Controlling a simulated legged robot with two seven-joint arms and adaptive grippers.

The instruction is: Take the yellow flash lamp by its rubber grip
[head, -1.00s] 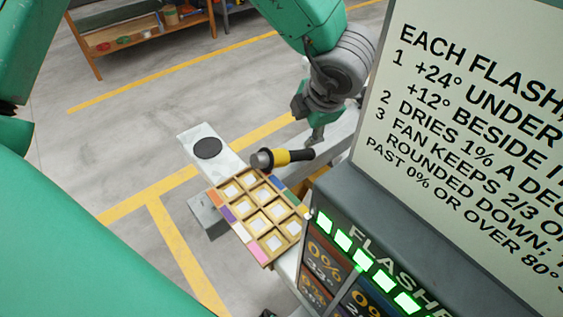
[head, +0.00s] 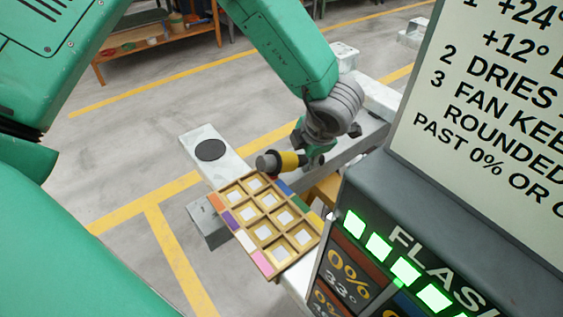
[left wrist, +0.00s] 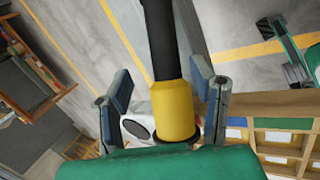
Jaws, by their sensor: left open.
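I cannot tell contact or depth.
The tray (head: 262,257) has several compartments with white squares and coloured edge labels. A pale board with a black disc (head: 210,150) is to its left. A large sign (head: 490,100) and a display box with green lights (head: 400,230) fill the right. A wooden shelf (head: 150,42) stands behind.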

